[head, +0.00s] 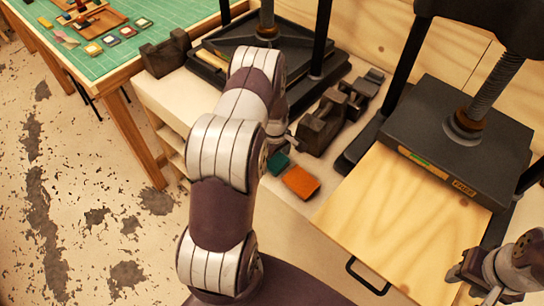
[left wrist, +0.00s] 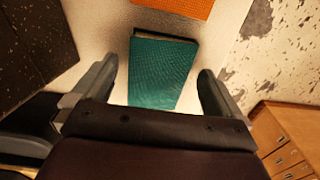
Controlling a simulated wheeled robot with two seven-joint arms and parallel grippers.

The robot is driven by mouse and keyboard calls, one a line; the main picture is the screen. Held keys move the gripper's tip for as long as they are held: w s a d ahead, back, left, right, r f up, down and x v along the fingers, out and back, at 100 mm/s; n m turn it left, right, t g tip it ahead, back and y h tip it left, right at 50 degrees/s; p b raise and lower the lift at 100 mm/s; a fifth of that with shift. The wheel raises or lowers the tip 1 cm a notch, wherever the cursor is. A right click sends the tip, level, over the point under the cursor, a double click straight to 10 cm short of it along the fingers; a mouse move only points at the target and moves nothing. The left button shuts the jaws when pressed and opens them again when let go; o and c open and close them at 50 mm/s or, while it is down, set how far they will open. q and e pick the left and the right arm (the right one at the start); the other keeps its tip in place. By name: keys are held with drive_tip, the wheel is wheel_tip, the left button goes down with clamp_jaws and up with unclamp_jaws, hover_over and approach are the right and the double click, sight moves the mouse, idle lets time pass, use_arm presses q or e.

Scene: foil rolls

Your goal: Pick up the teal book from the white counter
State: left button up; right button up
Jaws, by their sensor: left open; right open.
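The teal book (head: 278,164) lies on the white counter (head: 285,212), partly behind my left arm in the head view. In the left wrist view the teal book (left wrist: 161,70) lies between the two spread fingers of my left gripper (left wrist: 158,68), with a gap on each side. My left gripper is open and holds nothing; its fingers are mostly hidden behind the arm in the head view. My right gripper (head: 468,274) is at the lower right, open and apart from the books.
An orange book (head: 301,182) lies close beside the teal one. Dark metal blocks (head: 322,122) stand behind them. A black press (head: 455,130) with a pale wooden board (head: 405,205) is to the right. A green-topped table (head: 110,60) stands at the upper left.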

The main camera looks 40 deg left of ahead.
use_arm(q)
drive_tip(key=shift+f, duration=0.4)
drive_tip(key=c, duration=1.1)
